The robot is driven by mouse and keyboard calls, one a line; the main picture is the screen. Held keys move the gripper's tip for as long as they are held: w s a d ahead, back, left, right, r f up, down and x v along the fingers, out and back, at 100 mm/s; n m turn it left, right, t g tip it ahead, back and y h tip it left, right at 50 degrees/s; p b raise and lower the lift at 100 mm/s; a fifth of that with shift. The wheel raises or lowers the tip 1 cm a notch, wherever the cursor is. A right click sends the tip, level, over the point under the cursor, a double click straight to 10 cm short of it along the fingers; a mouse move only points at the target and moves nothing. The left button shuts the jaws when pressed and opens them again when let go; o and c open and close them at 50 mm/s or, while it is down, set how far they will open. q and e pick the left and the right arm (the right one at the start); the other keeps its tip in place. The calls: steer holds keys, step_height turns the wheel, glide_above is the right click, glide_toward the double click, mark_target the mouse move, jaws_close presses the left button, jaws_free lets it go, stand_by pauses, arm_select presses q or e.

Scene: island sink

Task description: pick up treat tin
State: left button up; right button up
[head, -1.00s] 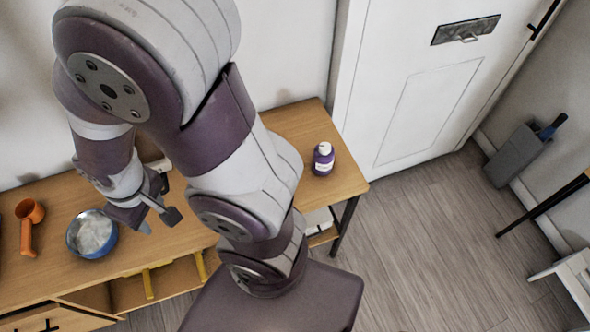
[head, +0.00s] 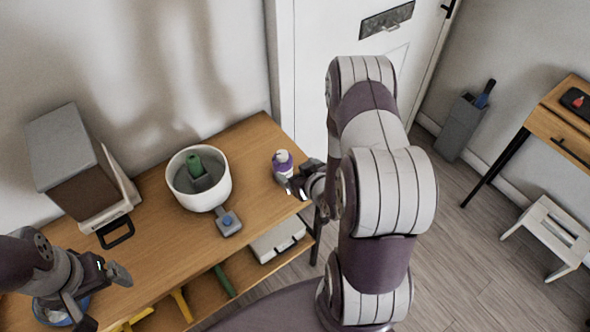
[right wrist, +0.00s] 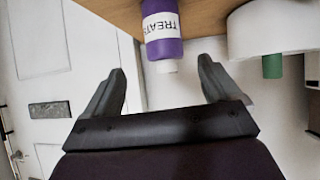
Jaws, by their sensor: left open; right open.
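The treat tin is a purple bottle-shaped container with a white cap (head: 283,160), upright near the right end of the wooden table. In the right wrist view it appears upside down, with a white TREATS label (right wrist: 162,30). My right gripper (head: 292,187) is open beside the tin, on its near side. In the right wrist view the open fingers (right wrist: 160,76) point toward the tin, which shows between and beyond their tips. I cannot tell if they touch it. My left gripper (head: 105,297) is open and empty at the lower left, over a partly hidden blue bowl (head: 62,316).
A white pot (head: 198,203) with a green-and-grey object inside stands left of the tin. A grey item with a blue button (head: 228,222) lies before it. A brown-and-grey box (head: 75,160) stands further left. The table's right edge is close to the tin.

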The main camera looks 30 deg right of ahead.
mark_target(290, 165)
steer(key=w+f, duration=0.1)
steer(key=w+f+t, duration=0.1)
steer(key=w, duration=0.1)
steer(key=w+f+t, duration=0.1)
steer(key=shift+w+d+f+m+h, duration=0.1)
steer(key=shift+w+d+m+h, duration=0.1)
steer(key=shift+w+m+h, duration=0.15)
steer(key=x, duration=0.2)
steer(key=a+x, duration=0.1)
steer(key=x, duration=0.1)
steer(key=shift+w+p, duration=0.3)
steer(key=shift+w, duration=0.15)
steer(key=shift+w+d+f, duration=0.1)
steer(key=shift+w+f, duration=0.1)
steer(key=shift+w, duration=0.15)
steer(key=shift+s+r, duration=0.1)
steer(key=c, duration=1.1)
steer(key=shift+r, duration=0.1)
steer(key=shift+c, duration=0.2)
